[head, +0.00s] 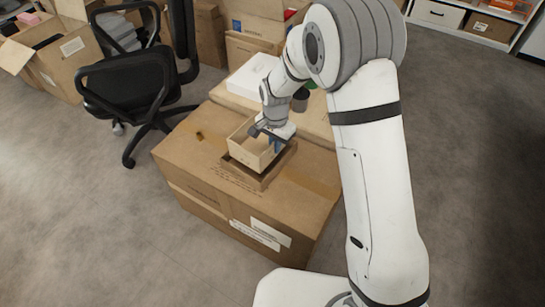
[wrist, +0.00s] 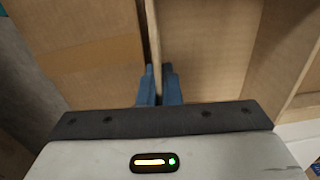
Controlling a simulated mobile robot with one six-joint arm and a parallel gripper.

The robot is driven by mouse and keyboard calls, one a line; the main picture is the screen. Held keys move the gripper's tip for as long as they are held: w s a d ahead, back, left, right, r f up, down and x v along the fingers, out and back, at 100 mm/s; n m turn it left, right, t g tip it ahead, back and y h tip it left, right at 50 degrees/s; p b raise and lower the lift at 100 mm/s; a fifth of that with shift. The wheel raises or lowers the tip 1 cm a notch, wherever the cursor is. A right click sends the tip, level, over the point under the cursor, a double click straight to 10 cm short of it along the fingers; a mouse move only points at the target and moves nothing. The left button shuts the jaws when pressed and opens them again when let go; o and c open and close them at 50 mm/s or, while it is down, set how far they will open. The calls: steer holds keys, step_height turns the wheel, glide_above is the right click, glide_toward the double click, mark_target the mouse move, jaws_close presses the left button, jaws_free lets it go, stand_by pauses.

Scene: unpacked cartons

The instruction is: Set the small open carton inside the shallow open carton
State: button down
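The small open carton (head: 246,150) is pale tan and shows in the head view over the large closed box. The shallow open carton (head: 258,181) is darker brown and lies right under and around it; its near and right walls show. The small carton's lower part is hidden behind those walls, and I cannot tell whether it touches the floor of the shallow one. My gripper (head: 269,137) is at the small carton's far right side. In the wrist view its blue fingers (wrist: 158,88) are closed on a thin wall of the small carton (wrist: 153,40).
The large closed box (head: 195,160) bears both cartons, with bare top to the left and right. A white flat box (head: 250,75) and a dark cup (head: 300,99) stand behind. A black office chair (head: 125,75) is at the left. Open floor lies in front.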

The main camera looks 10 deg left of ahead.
mark_target(275, 156)
steer(key=shift+f+b, duration=0.55)
steer(key=shift+f, duration=1.7)
steer(key=shift+f, duration=0.35)
steer(key=c, duration=1.9)
jaws_free()
